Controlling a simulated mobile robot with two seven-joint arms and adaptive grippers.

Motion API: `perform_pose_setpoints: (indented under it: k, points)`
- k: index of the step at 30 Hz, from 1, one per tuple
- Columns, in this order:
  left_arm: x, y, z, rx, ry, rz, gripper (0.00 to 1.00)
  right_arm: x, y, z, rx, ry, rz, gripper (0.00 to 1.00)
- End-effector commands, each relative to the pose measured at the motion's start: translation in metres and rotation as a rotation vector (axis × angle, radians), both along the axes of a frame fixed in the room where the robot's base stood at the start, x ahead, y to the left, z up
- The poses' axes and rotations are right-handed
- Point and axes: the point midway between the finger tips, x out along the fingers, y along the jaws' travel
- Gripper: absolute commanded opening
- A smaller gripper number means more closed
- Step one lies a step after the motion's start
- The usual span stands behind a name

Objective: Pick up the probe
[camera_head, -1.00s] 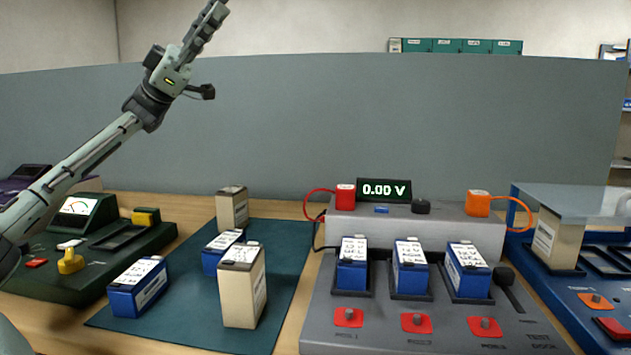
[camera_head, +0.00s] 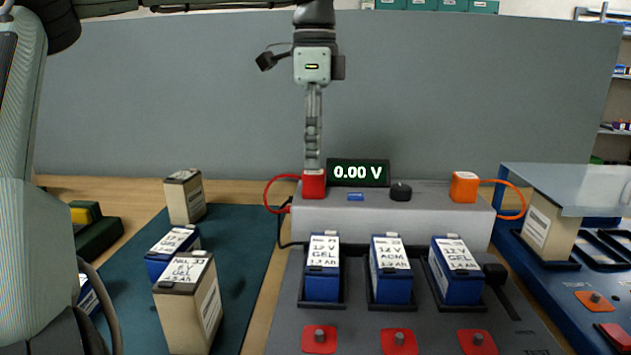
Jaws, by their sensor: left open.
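A red block-shaped probe (camera_head: 314,186) with a red cable looping from its left side sits at the left end of the grey meter box (camera_head: 430,216). An orange block (camera_head: 464,188) with an orange cable sits at its right end. I cannot tell which of the two the task means. My left gripper (camera_head: 312,164) points straight down, its tips right at the top of the red probe. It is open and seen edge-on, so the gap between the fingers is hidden. I cannot tell whether the tips touch the probe. My right gripper is not in view.
The display (camera_head: 358,173) reads 0.00 V. Several blue batteries (camera_head: 323,277) stand in the test dock in front. Beige batteries (camera_head: 185,197) and blue ones stand on the green mat (camera_head: 245,235). A grey partition (camera_head: 180,100) stands behind.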

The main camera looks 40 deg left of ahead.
Motion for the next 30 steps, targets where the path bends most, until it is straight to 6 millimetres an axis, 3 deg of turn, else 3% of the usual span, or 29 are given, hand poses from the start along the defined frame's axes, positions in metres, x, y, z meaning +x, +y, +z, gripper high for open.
perform_pose_setpoints:
  k: [10,20,30]
  points:
    - [0.001,0.003,-0.044,-0.003,0.001,-0.003,0.59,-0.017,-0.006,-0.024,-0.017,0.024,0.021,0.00]
    - [0.002,0.003,-0.051,-0.002,-0.002,-0.002,0.57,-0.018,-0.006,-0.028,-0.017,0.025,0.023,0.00]
    - [0.002,0.003,-0.050,-0.002,-0.002,-0.002,0.15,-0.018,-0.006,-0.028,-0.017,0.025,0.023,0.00]
